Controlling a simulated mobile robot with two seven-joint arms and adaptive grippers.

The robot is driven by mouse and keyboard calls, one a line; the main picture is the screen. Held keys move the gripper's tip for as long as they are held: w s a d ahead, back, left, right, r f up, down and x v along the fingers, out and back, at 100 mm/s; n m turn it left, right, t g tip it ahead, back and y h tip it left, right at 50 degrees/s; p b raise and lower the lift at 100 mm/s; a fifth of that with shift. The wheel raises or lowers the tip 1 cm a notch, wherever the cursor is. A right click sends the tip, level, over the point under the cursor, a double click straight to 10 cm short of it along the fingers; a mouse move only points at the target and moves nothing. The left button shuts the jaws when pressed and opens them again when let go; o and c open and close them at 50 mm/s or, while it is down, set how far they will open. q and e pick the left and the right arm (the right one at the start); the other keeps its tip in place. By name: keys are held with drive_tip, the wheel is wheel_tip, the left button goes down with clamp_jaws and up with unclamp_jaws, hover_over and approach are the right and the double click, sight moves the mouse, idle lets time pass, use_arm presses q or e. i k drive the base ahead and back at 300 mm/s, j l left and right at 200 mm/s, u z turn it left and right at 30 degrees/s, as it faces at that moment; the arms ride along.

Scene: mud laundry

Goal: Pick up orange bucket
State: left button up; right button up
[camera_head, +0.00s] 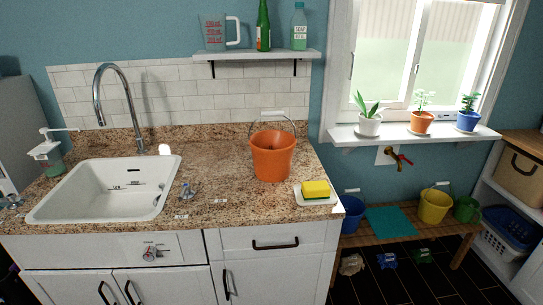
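The orange bucket (272,160) stands upright on the granite counter (225,170), right of the sink. Its thin handle (273,115) is raised in an arch above the rim, with a light grip at the top. Something dark shows inside the bucket, too small to make out. Neither of my grippers shows in the head view, and nothing touches the bucket.
A yellow sponge (315,189) on a white dish sits close to the bucket's right front. The white sink (106,190) and faucet (118,95) are at left. A shelf (250,55) with bottles hangs above. A low wooden bench (405,228) holds other buckets.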

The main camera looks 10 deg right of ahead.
sight(273, 151)
drive_tip(key=i+j+u, duration=0.25)
drive_tip(key=i+u, duration=0.75)
drive_tip(key=k+z, duration=0.15)
drive_tip(key=z, duration=1.35)
